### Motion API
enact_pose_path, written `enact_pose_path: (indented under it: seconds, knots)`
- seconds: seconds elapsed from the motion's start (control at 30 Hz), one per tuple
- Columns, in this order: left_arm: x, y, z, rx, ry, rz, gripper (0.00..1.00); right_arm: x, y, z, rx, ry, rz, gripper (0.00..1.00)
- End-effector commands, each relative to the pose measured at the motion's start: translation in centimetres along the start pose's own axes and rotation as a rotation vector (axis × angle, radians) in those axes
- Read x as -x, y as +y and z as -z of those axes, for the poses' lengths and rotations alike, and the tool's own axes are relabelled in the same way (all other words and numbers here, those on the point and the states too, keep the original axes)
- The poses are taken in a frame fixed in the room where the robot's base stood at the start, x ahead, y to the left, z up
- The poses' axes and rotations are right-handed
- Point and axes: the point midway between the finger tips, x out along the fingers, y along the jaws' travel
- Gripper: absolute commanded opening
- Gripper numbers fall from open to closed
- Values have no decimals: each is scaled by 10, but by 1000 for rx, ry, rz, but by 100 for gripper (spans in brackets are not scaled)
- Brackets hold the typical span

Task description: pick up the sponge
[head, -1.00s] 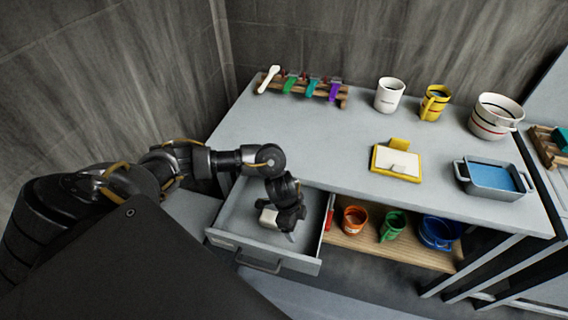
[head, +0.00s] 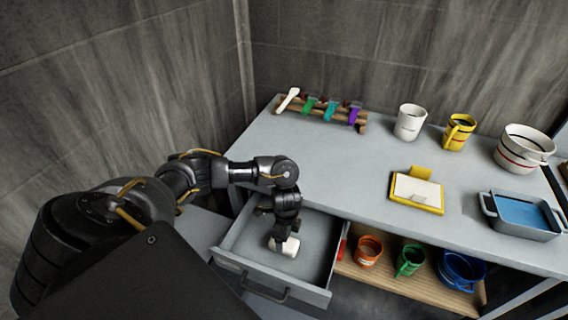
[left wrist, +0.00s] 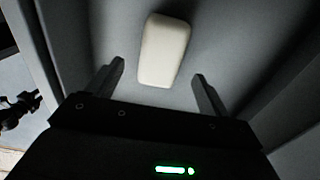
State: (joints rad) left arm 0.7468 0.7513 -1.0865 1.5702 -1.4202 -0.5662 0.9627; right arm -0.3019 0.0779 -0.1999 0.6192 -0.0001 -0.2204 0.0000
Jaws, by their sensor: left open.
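A small white block, seemingly the sponge (head: 287,247), lies on the floor of the open drawer (head: 262,267). My left gripper (head: 278,240) points down into the drawer right over the sponge and hides part of it in the head view. In the left wrist view the sponge (left wrist: 164,50) lies just ahead of the open fingers of my left gripper (left wrist: 158,82), with its near end close to the line between the fingertips. I see no finger touching it. My right gripper is not in view.
The drawer walls stand close around my left gripper. A shelf beside it holds an orange mug (head: 368,252), a green mug (head: 410,261) and a blue pot (head: 461,270). The tabletop (head: 330,165) above holds a yellow-framed pad (head: 416,190), mugs and a blue tray (head: 524,215).

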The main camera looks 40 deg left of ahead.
Motion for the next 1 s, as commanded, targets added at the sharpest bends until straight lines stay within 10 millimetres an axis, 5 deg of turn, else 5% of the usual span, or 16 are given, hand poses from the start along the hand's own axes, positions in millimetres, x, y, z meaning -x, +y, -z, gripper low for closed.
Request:
enact_pose_path:
  seconds: [0.4, 0.7, 1.0]
  knots:
    - [-47, 0, 2, 3, 0, -1, 80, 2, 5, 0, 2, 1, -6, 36]
    - [-52, -1, 2, 2, 0, 1, 80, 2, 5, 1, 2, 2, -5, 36]
    - [-51, -1, 2, 2, 0, 1, 41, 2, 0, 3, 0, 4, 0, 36]
